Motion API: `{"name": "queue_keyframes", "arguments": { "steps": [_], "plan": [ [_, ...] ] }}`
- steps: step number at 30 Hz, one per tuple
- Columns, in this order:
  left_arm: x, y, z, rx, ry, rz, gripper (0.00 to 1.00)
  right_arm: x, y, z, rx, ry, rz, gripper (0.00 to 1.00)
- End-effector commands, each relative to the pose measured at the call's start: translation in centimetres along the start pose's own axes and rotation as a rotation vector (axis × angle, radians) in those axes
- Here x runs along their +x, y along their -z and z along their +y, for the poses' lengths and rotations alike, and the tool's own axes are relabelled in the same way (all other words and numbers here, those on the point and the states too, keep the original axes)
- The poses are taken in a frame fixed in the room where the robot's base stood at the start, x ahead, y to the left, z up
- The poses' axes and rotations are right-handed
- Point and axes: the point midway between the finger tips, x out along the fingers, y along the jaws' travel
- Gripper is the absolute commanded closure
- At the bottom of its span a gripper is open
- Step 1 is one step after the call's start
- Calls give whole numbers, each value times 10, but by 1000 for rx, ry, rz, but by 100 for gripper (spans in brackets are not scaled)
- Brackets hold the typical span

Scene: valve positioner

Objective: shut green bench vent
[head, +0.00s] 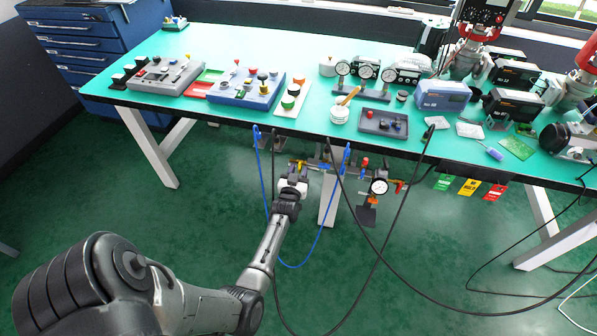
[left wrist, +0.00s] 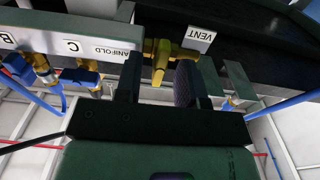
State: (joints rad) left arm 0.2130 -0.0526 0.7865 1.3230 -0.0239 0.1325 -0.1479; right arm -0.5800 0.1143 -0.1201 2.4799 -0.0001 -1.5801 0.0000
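The green bench (head: 290,52) fills the upper part of the head view, with a manifold (head: 325,166) of fittings under its front edge. In the left wrist view, a brass valve with a yellow handle (left wrist: 160,72) sits beside a white VENT label (left wrist: 200,39). My left gripper (head: 296,179) is under the bench's front edge at the manifold. It also shows in the left wrist view (left wrist: 160,78), with its two dark fingers apart on either side of the yellow handle. Contact with the handle cannot be told. My right gripper is not in view.
Blue-handled fittings (left wrist: 85,74) are left of the fingers, near a C label (left wrist: 73,46). A gauge (head: 379,187) hangs right of my left gripper. A blue hose (head: 318,240) and black cables (head: 375,262) loop below the bench. Green, yellow and red tags (head: 469,185) hang farther right.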

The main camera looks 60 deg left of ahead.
Motion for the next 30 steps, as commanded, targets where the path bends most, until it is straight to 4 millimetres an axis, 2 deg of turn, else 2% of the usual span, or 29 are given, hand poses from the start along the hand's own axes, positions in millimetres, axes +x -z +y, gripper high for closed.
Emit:
{"name": "queue_keyframes", "arguments": {
  "steps": [5,12,21,30],
  "plan": [
    [-15,3,0,0,-1,-3,64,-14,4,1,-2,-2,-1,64],
    [-62,5,0,0,-1,-5,64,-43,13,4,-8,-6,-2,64],
    [-114,3,0,0,0,-3,64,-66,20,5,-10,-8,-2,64],
    [-136,1,0,-1,0,1,64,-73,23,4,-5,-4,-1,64]
  ]
}}
